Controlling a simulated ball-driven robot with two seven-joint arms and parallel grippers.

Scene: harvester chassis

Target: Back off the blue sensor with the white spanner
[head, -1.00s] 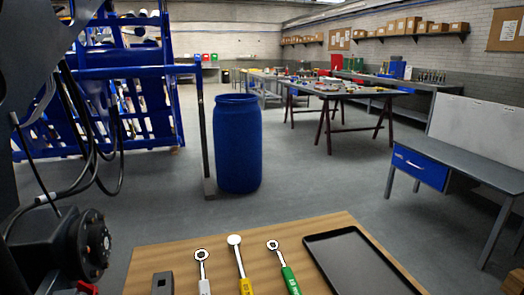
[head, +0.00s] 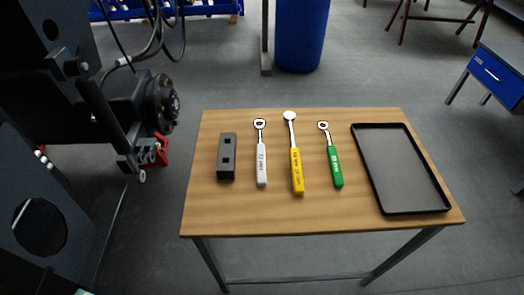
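The white spanner (head: 261,164) lies on the wooden table, its ring end away from me and its white handle with dark lettering towards me. A yellow-handled spanner (head: 297,170) and a green-handled spanner (head: 336,166) lie to its right, apart from it. The dark machine chassis (head: 55,110) fills the left side, with a round bolted hub (head: 163,103), hanging hoses and a small red part (head: 162,150) below. I cannot make out a blue sensor on it. Neither of my grippers is in view.
The wooden table (head: 240,221) also carries a black block with square holes (head: 227,172) and an empty black tray (head: 404,170). A blue barrel (head: 301,35) stands behind the table. A workbench with a blue drawer (head: 496,72) is at right. Grey floor is clear between them.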

